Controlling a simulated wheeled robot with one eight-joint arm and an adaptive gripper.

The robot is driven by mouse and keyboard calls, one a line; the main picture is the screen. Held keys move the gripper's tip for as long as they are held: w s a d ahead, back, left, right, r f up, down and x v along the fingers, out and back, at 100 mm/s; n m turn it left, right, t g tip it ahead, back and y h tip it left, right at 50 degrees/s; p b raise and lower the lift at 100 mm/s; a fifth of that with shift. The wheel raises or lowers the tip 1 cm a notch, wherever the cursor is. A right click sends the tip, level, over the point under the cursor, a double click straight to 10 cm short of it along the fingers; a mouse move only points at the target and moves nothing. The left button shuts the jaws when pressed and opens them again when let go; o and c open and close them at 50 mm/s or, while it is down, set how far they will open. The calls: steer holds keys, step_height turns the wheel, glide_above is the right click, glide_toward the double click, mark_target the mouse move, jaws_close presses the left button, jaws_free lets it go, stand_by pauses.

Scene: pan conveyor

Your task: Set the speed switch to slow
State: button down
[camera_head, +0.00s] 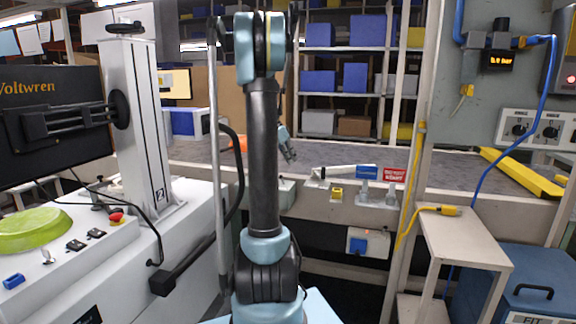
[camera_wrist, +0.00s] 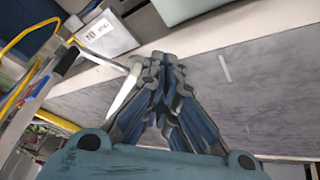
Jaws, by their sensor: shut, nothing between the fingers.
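I cannot tell for sure which control is the speed switch. In the head view, a white bar or lever (camera_head: 345,170) with a blue label lies along the conveyor's front edge. Two dark knobs (camera_head: 520,129) sit on a white panel on the right wall. Two small dark switches (camera_head: 96,234) sit on the white machine at left. My gripper (camera_head: 287,146) is above the conveyor's near edge, partly hidden by my arm, left of the lever. In the wrist view my gripper (camera_wrist: 163,62) is shut and empty, with a white pointed piece (camera_wrist: 122,95) beside its fingers.
The grey conveyor belt (camera_head: 460,175) is mostly bare. A yellow bar (camera_head: 522,173) lies at its right. A red sign (camera_head: 395,174) and small grey fittings line the front edge. A yellow cable (camera_head: 407,230) hangs by a post. A small table (camera_head: 465,240) stands at right.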

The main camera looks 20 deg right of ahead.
steer(key=w+a+r, duration=0.2)
steer(key=a+r, duration=0.3)
steer(key=a, duration=0.1)
steer(key=shift+w+a+r, duration=0.2)
steer(key=shift+w, duration=0.15)
